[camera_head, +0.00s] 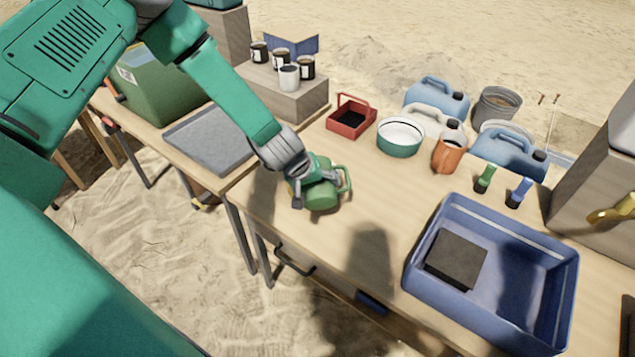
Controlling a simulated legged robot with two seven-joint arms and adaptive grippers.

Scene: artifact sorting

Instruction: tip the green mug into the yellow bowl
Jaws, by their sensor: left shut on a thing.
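My left gripper (304,183) comes in from the upper left and is shut on the green mug (325,195). The mug is at the near left edge of the wooden table, with its handle toward the right. Whether it touches the tabletop is hard to tell. No yellow bowl shows. A round bowl (398,146), green outside and white inside, stands behind and to the right of the mug, apart from it. My right gripper is not in view.
A red tray (350,130) and an orange mug (449,157) flank the round bowl. A blue crate (415,262) holding a dark block (456,258) is at the front right. Blue jugs (508,155) stand behind. The tabletop between mug and crate is clear, with a shadow.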

